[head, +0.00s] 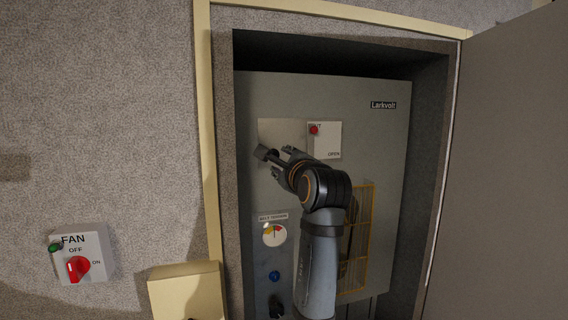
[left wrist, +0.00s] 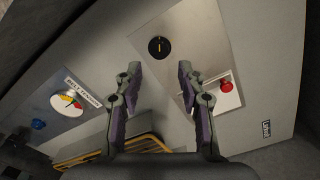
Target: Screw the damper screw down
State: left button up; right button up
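The damper screw is a dark round head with a pale slot mark, seen in the left wrist view (left wrist: 158,47) on a light metal plate (left wrist: 188,35). In the head view a dark stub, likely the screw (head: 261,153), shows at the lower left of the plate (head: 280,129). My left gripper (left wrist: 158,78) is open and empty, its fingers spread either side of the line toward the screw head and apart from it. In the head view the left gripper (head: 282,162) is close to the stub; contact cannot be told there. My right gripper is not in view.
A white SHUT/OPEN box (head: 326,142) with a red light sits right of the screw. Below are a belt tension gauge (head: 274,234), a blue button (head: 274,276) and a yellow guard (head: 361,240). The recess has side walls and an open door (head: 510,150) at right.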

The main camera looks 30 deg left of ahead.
pick_arm(q)
jog(key=p+x, duration=0.2)
jog(key=x, duration=0.4)
jog(key=shift+c, duration=0.4)
jog(key=shift+a, duration=0.1)
grip_shut()
